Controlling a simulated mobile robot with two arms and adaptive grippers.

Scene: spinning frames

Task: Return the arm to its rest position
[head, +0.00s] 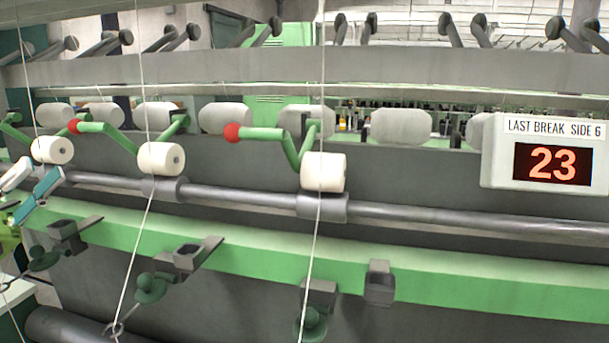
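My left gripper (42,190) shows small at the far left edge, with white and teal parts. It is in front of the spinning frame, just below the leftmost white bobbin (52,150). Whether its fingers are open or shut, and whether they touch anything, I cannot tell. Most of my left arm is outside the picture. My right gripper is not in view.
The spinning frame has a green rail (240,258), a grey roller bar (250,199) and green levers with red knobs (232,133). White bobbins (324,172) sit on the bar, with taut threads (317,240). A display (552,163) reading 23 is at right.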

